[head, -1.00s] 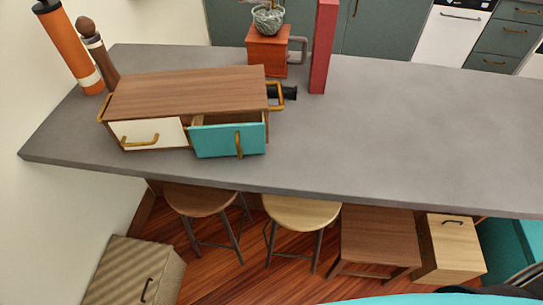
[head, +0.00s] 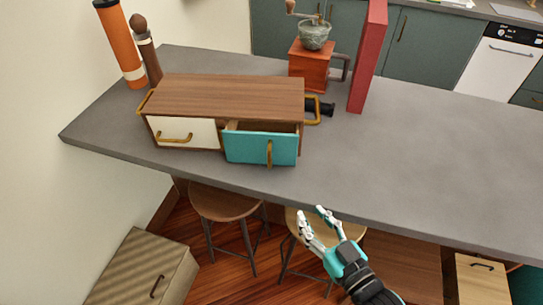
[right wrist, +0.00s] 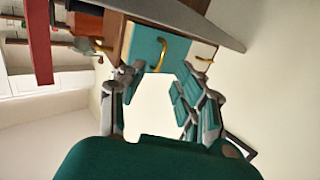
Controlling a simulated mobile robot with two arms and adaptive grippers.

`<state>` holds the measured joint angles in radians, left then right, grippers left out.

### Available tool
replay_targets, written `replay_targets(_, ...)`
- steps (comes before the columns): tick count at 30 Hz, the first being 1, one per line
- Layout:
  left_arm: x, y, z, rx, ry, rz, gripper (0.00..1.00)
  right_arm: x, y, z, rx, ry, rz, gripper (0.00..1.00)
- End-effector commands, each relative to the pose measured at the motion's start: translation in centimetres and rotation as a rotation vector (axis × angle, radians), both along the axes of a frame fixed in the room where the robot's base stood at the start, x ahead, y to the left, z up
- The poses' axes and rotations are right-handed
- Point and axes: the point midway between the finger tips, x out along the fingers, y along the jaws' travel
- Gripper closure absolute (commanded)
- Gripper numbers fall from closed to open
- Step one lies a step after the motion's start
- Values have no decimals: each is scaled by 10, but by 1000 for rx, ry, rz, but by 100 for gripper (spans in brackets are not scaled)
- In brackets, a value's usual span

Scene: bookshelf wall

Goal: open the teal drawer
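The teal drawer (head: 262,148) sits in the right half of a wooden box (head: 222,95) on the grey counter. It is pulled partly out, with a dark gap behind its front. Its upright gold handle (head: 269,152) is free. The drawer front (right wrist: 158,48) and its handle also show in the right wrist view, beyond the fingers. My right gripper (head: 310,215) is open and empty, in front of the counter edge and below and right of the drawer. Its spread fingers (right wrist: 155,85) also show in the right wrist view. My left gripper is not in view.
A white drawer (head: 187,133) is beside the teal one. A red upright block (head: 368,60), a coffee grinder (head: 312,65) and a black item (head: 318,107) stand right of the box. Stools (head: 225,203) are under the counter edge. The counter's right side is clear.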

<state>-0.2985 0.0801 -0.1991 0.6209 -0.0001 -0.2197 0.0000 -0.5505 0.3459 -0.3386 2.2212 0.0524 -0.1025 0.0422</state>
Motion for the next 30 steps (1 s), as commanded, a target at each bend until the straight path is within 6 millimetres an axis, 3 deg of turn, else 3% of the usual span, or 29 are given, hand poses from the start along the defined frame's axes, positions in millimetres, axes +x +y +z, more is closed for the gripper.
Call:
replay_targets(1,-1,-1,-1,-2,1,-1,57,-4,3,20,19,-33,12,67)
replay_targets(3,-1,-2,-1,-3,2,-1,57,-7,6,37,36,-60,21,67)
replay_targets(6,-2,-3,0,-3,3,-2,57,-4,9,47,45,-77,25,67)
replay_targets(11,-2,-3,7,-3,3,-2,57,16,20,49,46,-78,24,67)
replay_targets(24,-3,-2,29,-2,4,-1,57,100,65,49,45,-77,25,67)
replay_targets(30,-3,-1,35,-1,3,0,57,130,81,47,44,-75,24,67)
